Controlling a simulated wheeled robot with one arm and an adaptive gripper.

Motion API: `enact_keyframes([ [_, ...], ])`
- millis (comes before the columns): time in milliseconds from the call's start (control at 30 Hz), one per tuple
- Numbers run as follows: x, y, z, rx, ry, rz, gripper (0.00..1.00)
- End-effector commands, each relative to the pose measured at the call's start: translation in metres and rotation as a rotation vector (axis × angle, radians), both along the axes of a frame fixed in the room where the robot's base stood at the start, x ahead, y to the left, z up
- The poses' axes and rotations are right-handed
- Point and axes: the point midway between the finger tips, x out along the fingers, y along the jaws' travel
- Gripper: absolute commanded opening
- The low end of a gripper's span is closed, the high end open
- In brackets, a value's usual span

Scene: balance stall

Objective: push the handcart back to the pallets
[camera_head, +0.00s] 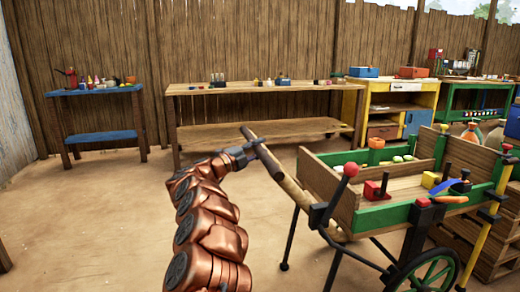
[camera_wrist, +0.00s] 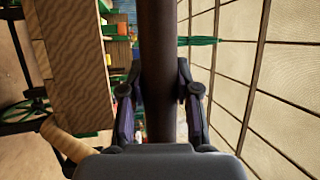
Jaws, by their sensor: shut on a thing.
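The handcart (camera_head: 385,218) has a wooden bed with green trim and a green spoked wheel. It stands at the right of the head view, with a wooden shaft (camera_head: 290,187) reaching toward the back left. My gripper (camera_head: 260,147) is shut on the cart's handle near the shaft's far end. In the wrist view, the gripper's two fingers lie on either side of a dark round bar (camera_wrist: 158,60). Stacked wooden pallets (camera_head: 497,250) show at the right edge, partly hidden behind the cart.
The cart carries small coloured goods, including a red-knobbed lever (camera_head: 350,169). A blue table (camera_head: 105,137), a long wooden bench (camera_head: 255,88) and a yellow stand (camera_head: 420,99) line the fence. Sandy floor (camera_head: 100,215) is open at left.

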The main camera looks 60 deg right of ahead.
Motion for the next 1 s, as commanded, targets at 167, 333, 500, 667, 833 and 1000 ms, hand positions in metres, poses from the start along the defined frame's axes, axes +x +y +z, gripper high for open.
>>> enact_keyframes([
  [167,-0.003,-0.001,-0.004,0.006,-0.002,-0.009,0.4],
  [333,-0.002,0.0,-0.003,0.005,-0.001,-0.006,0.57],
  [500,-0.002,-0.001,-0.002,0.004,0.0,-0.005,0.58],
  [667,-0.001,0.0,-0.002,0.003,0.0,-0.004,0.58],
  [833,0.005,0.014,-0.005,0.005,0.001,-0.001,0.58],
  [1000,0.015,0.042,-0.01,0.005,0.001,0.001,0.58],
])
